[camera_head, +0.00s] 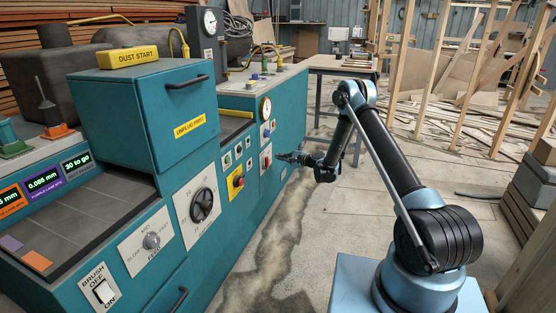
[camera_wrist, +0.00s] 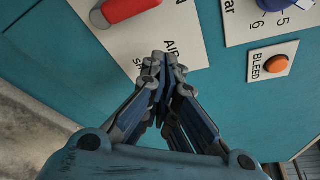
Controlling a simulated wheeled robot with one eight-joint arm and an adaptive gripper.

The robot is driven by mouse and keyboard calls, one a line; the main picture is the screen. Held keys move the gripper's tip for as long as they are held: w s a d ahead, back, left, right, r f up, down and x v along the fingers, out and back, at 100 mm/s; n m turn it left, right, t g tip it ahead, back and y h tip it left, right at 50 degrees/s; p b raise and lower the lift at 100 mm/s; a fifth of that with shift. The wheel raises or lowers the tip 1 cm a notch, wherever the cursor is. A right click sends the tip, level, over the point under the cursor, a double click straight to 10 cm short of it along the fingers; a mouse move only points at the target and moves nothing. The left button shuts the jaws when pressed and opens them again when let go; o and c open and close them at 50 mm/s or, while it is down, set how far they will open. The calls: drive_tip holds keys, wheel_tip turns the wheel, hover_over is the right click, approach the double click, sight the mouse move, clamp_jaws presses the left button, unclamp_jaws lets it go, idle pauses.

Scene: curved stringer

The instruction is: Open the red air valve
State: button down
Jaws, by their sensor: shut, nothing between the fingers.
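The red air valve handle (camera_wrist: 128,9) shows at the top of the wrist view, partly cut off by the frame edge. It is mounted on a white plate (camera_wrist: 190,40) lettered AIR, with a second word partly hidden by my fingers. My gripper (camera_wrist: 165,58) is shut and empty, its fingertips together over the lower part of the plate, apart from the red handle. Whether the tips touch the plate is unclear. In the head view my gripper (camera_head: 280,156) is beside the teal machine's front, at the small valve plate (camera_head: 265,165).
An orange BLEED button (camera_wrist: 277,64) and a blue knob (camera_wrist: 272,3) sit right of the plate in the wrist view. A yellow panel with a red button (camera_head: 237,182) and a black handwheel (camera_head: 202,205) are further left on the machine. The floor in front is clear.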

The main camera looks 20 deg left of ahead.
drive_tip(key=f+v, duration=0.1)
drive_tip(key=v, duration=0.6)
drive_tip(key=shift+f, duration=0.25)
drive_tip(key=shift+d, duration=0.1)
drive_tip(key=s+d+r+n+h, duration=0.1)
drive_tip(key=d+r+n+h, duration=0.1)
drive_tip(key=d+r, duration=0.45)
drive_tip(key=s+d+r+n+h, duration=0.1)
drive_tip(key=s+d+r+n, duration=0.15)
drive_tip(key=r, duration=0.75)
drive_tip(key=s+d+r+n+g+h, duration=0.15)
drive_tip(key=s+d+r+h, duration=0.25)
drive_tip(key=s+d+r, duration=0.95)
drive_tip(key=s+d+n+h, duration=0.3)
drive_tip(key=s+d, duration=1.2)
drive_tip(key=s, duration=0.2)
drive_tip(key=s+d+f+n+g+h, duration=0.1)
drive_tip(key=s+d+f, duration=0.3)
drive_tip(key=s, duration=0.6)
drive_tip(key=s+d+f+n+h, duration=0.1)
drive_tip(key=s+d+f+h, duration=0.2)
drive_tip(key=s+d, duration=0.5)
drive_tip(key=shift+s+d+f+g+h, duration=0.2)
drive_tip(key=shift+s+f+g+h, duration=0.2)
drive_tip(key=shift+s+f, duration=0.45)
